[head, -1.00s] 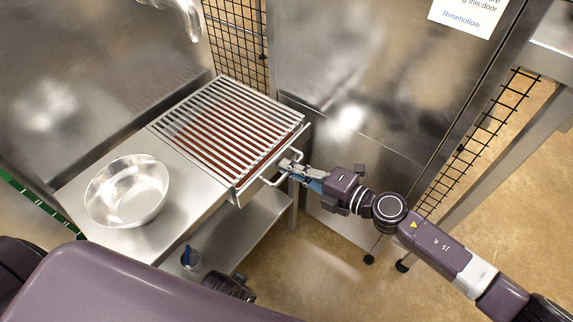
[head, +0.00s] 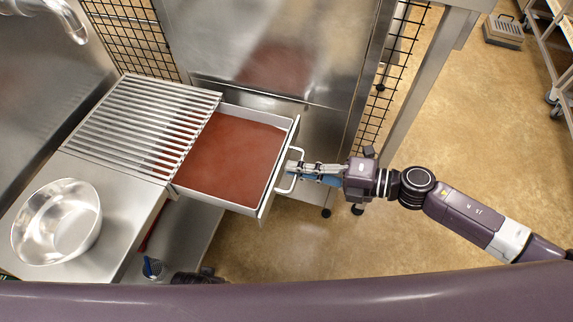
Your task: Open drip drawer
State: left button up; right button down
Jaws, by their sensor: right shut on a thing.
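The drip drawer (head: 235,160) is pulled well out to the right from under the slatted metal grate (head: 140,128). Its floor is reddish brown and its rim is grey metal. A white bar handle (head: 292,172) stands on its front face. My right gripper (head: 296,170) is shut on this handle, with the arm reaching in from the right.
A steel bowl (head: 57,222) sits on the counter left of the grate. A steel cabinet (head: 275,50) stands behind the drawer.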

jog(key=c, duration=2.3)
grip_release()
jog(key=shift+c, duration=0.2)
jog(key=v, duration=1.2)
jog(key=shift+w, duration=0.1)
